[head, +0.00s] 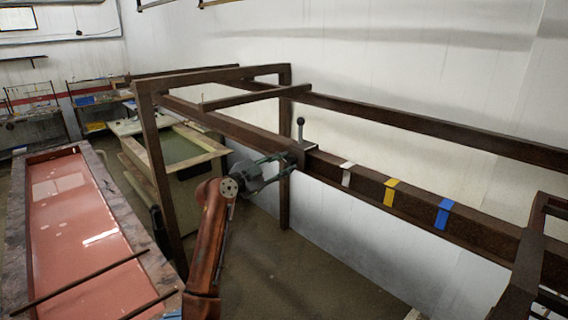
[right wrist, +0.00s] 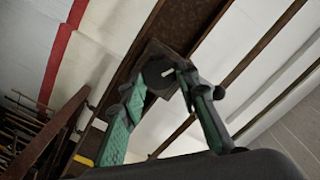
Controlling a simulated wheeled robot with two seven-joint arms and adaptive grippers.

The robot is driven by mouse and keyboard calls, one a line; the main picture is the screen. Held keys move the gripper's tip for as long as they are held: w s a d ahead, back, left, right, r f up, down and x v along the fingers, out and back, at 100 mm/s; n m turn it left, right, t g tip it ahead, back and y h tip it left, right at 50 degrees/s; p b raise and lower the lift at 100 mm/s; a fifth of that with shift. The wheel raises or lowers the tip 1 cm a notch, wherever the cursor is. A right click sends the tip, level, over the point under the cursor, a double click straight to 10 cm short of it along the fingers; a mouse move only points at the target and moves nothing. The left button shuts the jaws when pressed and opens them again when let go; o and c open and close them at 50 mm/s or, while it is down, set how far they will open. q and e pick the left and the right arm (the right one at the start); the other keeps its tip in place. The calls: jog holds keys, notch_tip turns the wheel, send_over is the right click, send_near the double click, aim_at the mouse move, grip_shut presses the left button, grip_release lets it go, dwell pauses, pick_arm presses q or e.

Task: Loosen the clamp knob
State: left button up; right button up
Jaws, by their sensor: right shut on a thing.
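The clamp (head: 309,149) is a dark bracket around the brown rail, with an upright lever ending in a dark ball (head: 300,121). In the right wrist view the clamp knob (right wrist: 157,73) is a dark round piece with a small white mark, on the clamp's squarish plate. My right gripper (head: 289,164) reaches the clamp from the left and front. Its green-padded fingers (right wrist: 161,88) are on either side of the knob and shut on it. The fingers hide part of the knob in the head view. My left gripper is not in view.
The rail (head: 414,198) carries white (head: 346,174), yellow (head: 390,192) and blue (head: 443,213) bands to the right of the clamp. A frame post (head: 284,203) stands just below the clamp. A red-topped table (head: 75,211) is at left. The floor beneath the rail is open.

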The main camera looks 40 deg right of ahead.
jog(key=o, duration=1.2)
jog(key=shift+w, duration=0.1)
jog(key=shift+c, duration=0.2)
jog(key=s+a, duration=0.1)
jog(key=a, duration=1.1)
jog(key=shift+f, duration=0.1)
